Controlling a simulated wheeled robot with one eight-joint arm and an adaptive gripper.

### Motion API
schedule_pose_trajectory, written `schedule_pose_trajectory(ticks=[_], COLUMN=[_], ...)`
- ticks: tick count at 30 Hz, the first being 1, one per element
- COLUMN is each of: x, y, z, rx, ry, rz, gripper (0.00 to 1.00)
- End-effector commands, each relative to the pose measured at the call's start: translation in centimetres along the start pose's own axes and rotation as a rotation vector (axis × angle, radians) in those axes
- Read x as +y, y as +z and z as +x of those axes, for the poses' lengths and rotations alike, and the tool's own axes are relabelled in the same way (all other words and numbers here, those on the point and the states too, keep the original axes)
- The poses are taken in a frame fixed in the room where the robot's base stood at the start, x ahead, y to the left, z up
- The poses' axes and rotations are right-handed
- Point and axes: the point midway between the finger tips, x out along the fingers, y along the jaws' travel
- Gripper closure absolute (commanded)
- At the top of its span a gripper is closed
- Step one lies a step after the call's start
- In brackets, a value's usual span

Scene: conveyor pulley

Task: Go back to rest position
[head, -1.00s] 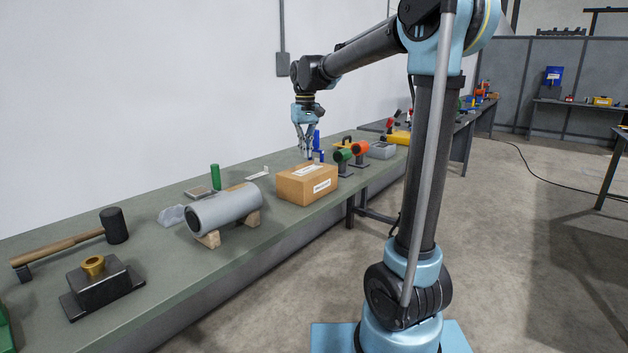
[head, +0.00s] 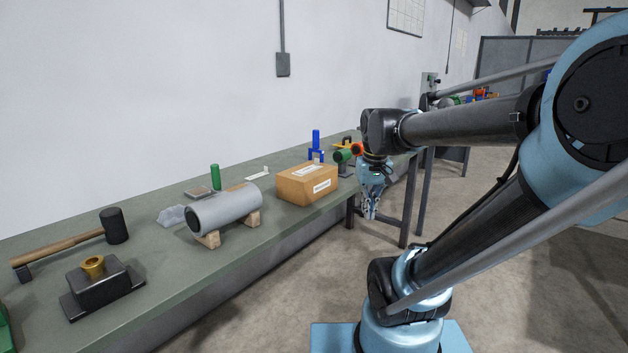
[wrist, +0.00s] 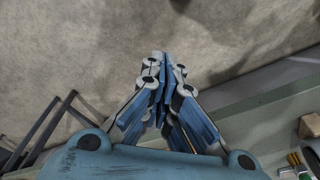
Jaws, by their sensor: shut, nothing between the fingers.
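My gripper (head: 371,212) hangs pointing down in front of the bench's front edge, over the floor, right of the cardboard box in the head view. Its fingers are together with nothing between them. In the wrist view my gripper (wrist: 163,60) shows its blue fingers closed, with bare floor beyond the tips.
The green workbench (head: 300,228) holds a cardboard box (head: 307,184), a grey roller (head: 225,208) on wooden blocks, a hammer (head: 70,243), a black block with a brass bushing (head: 93,266), and a green cylinder (head: 215,177). Open floor (head: 300,310) lies in front.

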Motion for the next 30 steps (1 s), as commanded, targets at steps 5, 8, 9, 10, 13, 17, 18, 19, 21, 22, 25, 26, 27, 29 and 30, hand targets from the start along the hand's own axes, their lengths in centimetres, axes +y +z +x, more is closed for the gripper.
schedule_pose_trajectory(ticks=[5, 8, 9, 10, 13, 17, 18, 19, 21, 22, 25, 26, 27, 29, 30], x=[1.3, 1.8, 1.9, 2.0, 2.3, 2.4, 2.4, 2.5, 2.5, 2.5, 2.5, 2.5, 2.5, 2.5, 2.5], y=[4.7, 6.9, 7.7, 8.2, 9.6, 10.6, 10.7, 10.8, 10.8, 10.8, 10.8, 10.8, 10.8, 10.8, 10.8], z=[3.4, 5.2, 6.0, 6.4, 7.8, 8.9, 9.0, 9.1, 9.1, 9.1, 9.1, 9.1, 9.1, 9.1, 9.1], rx=[0.024, 0.036, 0.041, 0.044, 0.052, 0.058, 0.059, 0.059, 0.06, 0.06, 0.06, 0.06, 0.06, 0.06, 0.06], ry=[0.008, 0.013, 0.015, 0.016, 0.02, 0.022, 0.023, 0.023, 0.023, 0.023, 0.023, 0.023, 0.023, 0.023, 0.023], rz=[0.046, 0.068, 0.076, 0.081, 0.096, 0.107, 0.108, 0.109, 0.109, 0.109, 0.109, 0.109, 0.109, 0.109, 0.109], gripper=[1.0, 1.0, 1.0, 1.0, 1.0, 1.0, 1.0, 1.0, 1.0, 1.0, 1.0, 1.0, 1.0, 1.0, 1.0])
